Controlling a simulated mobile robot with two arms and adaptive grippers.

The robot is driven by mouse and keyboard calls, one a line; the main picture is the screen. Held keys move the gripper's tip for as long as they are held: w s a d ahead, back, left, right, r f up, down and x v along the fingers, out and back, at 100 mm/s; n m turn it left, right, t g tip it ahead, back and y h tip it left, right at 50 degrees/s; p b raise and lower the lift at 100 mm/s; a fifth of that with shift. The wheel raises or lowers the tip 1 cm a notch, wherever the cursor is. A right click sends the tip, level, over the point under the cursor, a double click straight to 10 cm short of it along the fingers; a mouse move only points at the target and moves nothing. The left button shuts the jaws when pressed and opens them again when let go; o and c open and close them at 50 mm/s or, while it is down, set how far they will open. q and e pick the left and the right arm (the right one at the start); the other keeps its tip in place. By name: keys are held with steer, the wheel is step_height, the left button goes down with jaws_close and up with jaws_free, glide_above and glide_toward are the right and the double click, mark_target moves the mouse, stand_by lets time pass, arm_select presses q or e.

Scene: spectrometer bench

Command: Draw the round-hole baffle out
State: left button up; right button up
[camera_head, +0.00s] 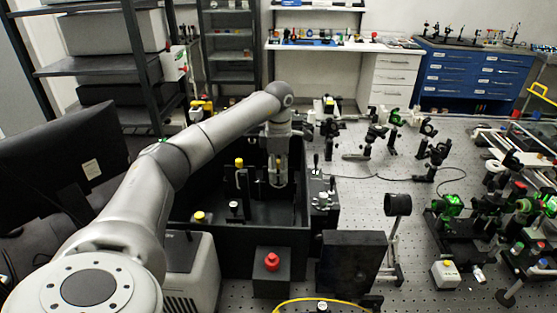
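My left arm reaches over an open black box (262,238), and my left gripper (278,182) points down inside it near the back right. A small yellow spot shows at the fingers, but whether they are open or shut on something is too small to tell. A slim post with a yellow top (239,164) stands upright inside the box, left of the gripper. A shorter part with a light top (234,206) stands nearer. I cannot make out a round hole on any part, so I cannot tell which is the baffle. My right gripper is not in view.
A red-button box (271,262) and a black panel (352,264) stand in front of the black box. A small dark device (322,198) stands at its right. Optics mounts crowd the right of the perforated bench (355,190). A monitor (62,165) is at left.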

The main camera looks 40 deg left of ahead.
mark_target(278, 161)
arm_select(q)
steer(key=shift+f, duration=0.2)
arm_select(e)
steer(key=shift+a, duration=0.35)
arm_select(q)
steer(key=shift+c, duration=0.5)
steer(key=c, duration=0.5)
steer(key=shift+r, duration=0.1)
jaws_close()
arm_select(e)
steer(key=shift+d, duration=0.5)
arm_select(q)
steer(key=shift+r, duration=0.1)
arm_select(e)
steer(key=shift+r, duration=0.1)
